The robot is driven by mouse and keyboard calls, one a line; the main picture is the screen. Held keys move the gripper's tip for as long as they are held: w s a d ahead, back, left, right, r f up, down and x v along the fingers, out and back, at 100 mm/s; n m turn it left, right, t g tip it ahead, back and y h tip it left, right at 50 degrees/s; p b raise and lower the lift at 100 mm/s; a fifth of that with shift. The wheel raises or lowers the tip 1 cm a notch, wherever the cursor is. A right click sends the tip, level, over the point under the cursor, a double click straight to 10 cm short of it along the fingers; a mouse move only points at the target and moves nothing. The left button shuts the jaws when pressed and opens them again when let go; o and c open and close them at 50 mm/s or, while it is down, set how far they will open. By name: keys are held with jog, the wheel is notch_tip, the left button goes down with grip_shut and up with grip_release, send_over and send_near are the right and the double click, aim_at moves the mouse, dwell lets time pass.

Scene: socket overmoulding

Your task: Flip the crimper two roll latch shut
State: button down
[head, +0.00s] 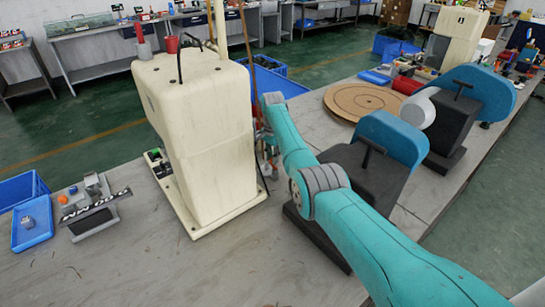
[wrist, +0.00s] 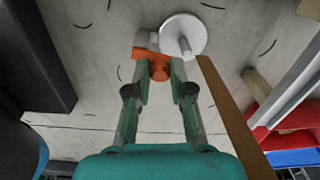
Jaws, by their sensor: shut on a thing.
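In the wrist view my gripper (wrist: 160,80) has its two green fingers closed around the end of an orange piece (wrist: 158,65), which looks like the roll latch. The orange piece adjoins a small grey block (wrist: 146,40) and sits beside a white disc (wrist: 183,30) with a grey pin. In the head view my teal arm reaches to the right side of a large cream machine (head: 205,140), which may be the crimper. There the gripper's fingertips and the latch are too small and covered to make out.
Dark blocks with blue rounded tops (head: 395,135) stand on the bench right of the cream machine. A round wooden board (head: 362,100) lies behind them. In the wrist view a brown strip (wrist: 225,115) runs close to the right finger, with a red bin (wrist: 290,128) beyond.

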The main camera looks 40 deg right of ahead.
aim_at(271, 158)
jog(key=shift+a+n, duration=0.25)
jog(key=shift+n, duration=1.05)
jog(key=c, duration=1)
grip_release()
notch_tip(271, 158, up, 12)
